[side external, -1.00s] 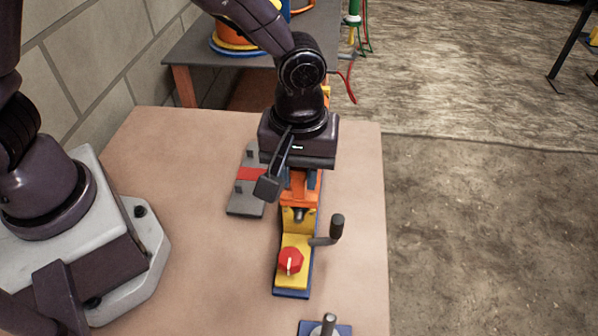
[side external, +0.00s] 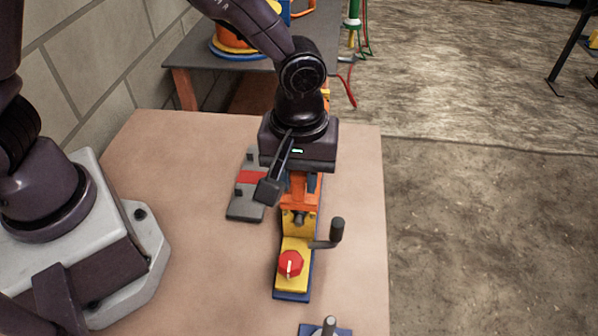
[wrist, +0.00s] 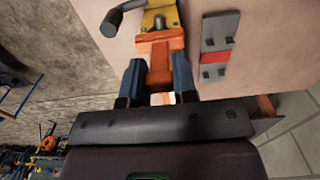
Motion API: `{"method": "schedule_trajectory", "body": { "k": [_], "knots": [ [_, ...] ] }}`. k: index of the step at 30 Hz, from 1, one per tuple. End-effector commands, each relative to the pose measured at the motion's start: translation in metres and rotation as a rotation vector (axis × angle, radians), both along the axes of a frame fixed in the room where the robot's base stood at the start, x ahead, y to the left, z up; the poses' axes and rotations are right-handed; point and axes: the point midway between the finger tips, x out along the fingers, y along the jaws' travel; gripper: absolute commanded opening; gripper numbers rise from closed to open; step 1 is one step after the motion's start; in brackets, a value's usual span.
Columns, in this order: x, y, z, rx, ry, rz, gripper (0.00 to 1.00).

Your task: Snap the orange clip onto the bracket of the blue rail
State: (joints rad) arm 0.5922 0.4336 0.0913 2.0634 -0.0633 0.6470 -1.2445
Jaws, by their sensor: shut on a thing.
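The orange clip (side external: 299,196) is beneath my gripper (side external: 301,180) at the yellow end of the blue rail (side external: 291,296). In the wrist view, the orange clip (wrist: 160,68) lies between the two blue-grey fingers of my gripper (wrist: 158,72). The gripper is shut on it. A yellow block with a red knob (side external: 290,263) stands on the near part of the rail, and a dark crank handle (side external: 337,230) sticks out to its right. The bracket is hidden under the gripper and clip, so I cannot tell whether the clip is seated.
A grey plate with a red band (side external: 250,177) lies left of the gripper on the tan table (side external: 190,220). A blue-based part with a metal pin (side external: 329,327) is at the front edge. The table's left middle is clear. A darker table (side external: 195,58) stands behind.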

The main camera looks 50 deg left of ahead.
Motion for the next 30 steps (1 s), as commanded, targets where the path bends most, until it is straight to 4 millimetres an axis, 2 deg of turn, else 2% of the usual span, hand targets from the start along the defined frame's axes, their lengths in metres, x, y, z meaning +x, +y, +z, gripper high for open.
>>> {"method": "schedule_trajectory", "body": {
  "k": [11, 30],
  "knots": [
    [0.0, 0.0, -0.002, 0.001, 0.001, 0.0, 0.0],
    [0.0, 0.0, -0.017, 0.001, 0.001, 0.0, 0.0]
  ]
}}
